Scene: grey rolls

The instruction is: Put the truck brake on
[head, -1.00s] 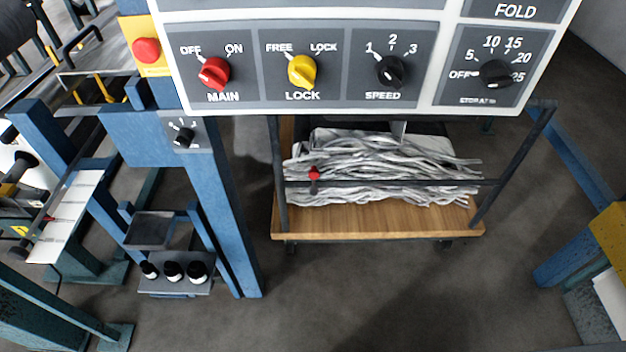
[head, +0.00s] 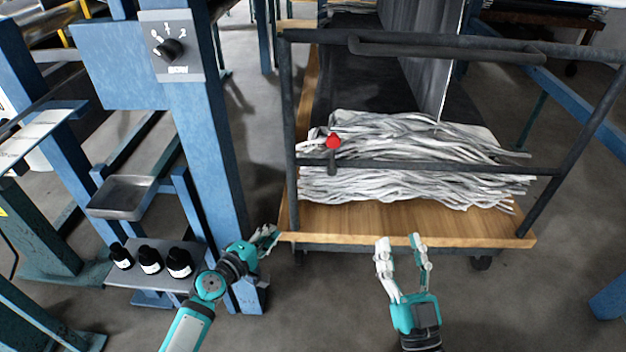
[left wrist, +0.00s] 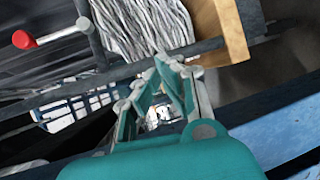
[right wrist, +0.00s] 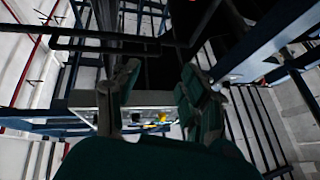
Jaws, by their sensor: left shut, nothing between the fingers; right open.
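The truck is a cart with a wooden deck (head: 405,222) and a dark tube frame, loaded with grey-white strands (head: 420,160). Its brake lever (head: 331,160) has a red knob on top and stands upright at the frame's lower crossbar, left of centre. The red knob also shows at the upper left of the left wrist view (left wrist: 23,40). My left gripper (head: 268,238) is shut and empty by the deck's front left corner, below and left of the lever. My right gripper (head: 402,243) is open and empty in front of the deck's front edge, fingers up.
A blue post (head: 210,150) with a dial box (head: 170,46) stands left of the truck. A shelf with black bottles (head: 150,262) and a metal tray (head: 122,196) are at the left. The frame's upper bar (head: 450,42) crosses above the lever. Floor in front is clear.

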